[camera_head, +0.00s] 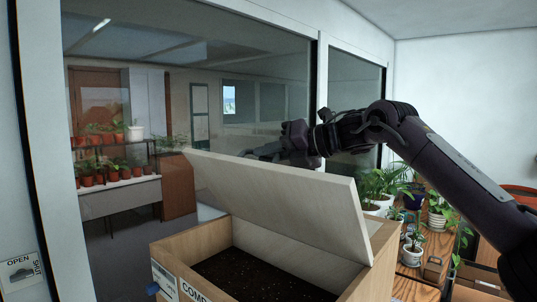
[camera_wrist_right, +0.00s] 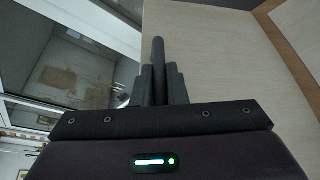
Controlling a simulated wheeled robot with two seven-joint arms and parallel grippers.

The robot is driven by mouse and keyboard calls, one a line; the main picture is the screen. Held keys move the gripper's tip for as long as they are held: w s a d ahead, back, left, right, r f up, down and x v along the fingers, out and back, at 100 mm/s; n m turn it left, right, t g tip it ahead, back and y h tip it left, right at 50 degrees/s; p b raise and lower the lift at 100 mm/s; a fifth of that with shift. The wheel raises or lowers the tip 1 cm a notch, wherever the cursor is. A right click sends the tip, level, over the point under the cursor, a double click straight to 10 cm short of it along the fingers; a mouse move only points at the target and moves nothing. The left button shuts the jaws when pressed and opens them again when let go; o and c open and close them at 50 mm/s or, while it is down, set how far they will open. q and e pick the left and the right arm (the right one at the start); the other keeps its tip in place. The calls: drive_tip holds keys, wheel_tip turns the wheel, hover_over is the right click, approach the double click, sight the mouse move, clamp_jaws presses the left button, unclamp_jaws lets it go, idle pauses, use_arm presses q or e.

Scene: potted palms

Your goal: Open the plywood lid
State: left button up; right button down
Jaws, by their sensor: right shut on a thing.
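The plywood lid (camera_head: 285,200) is raised and steeply tilted over the plywood box (camera_head: 205,240) in the head view. Dark soil (camera_head: 265,277) shows inside the box below it. My right gripper (camera_head: 253,154) is at the lid's upper edge, partly hidden behind it, and is shut on the lid. In the right wrist view, the fingers (camera_wrist_right: 160,72) are close together and the pale lid surface (camera_wrist_right: 220,55) fills the right side. The exact contact is hard to see. My left gripper is in neither view.
A glass partition (camera_head: 190,50) runs behind the box, with potted plants on a rack (camera_head: 105,165) beyond it. More potted plants stand on a wooden table (camera_head: 433,250) right of the box.

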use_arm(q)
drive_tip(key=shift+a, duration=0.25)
use_arm(e)
drive_tip(key=w+d+r+m+y, duration=0.1)
drive_tip(key=w+d+m, duration=0.1)
drive_tip(key=w+d, duration=0.2)
drive_tip(key=shift+w+d+r, duration=0.15)
drive_tip(key=shift+r, duration=0.1)
drive_tip(key=shift+g, duration=0.3)
drive_tip(key=c, duration=1.7)
unclamp_jaws()
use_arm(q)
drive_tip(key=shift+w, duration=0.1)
use_arm(e)
drive_tip(key=shift+o, duration=1.2)
drive_tip(key=shift+w, duration=0.15)
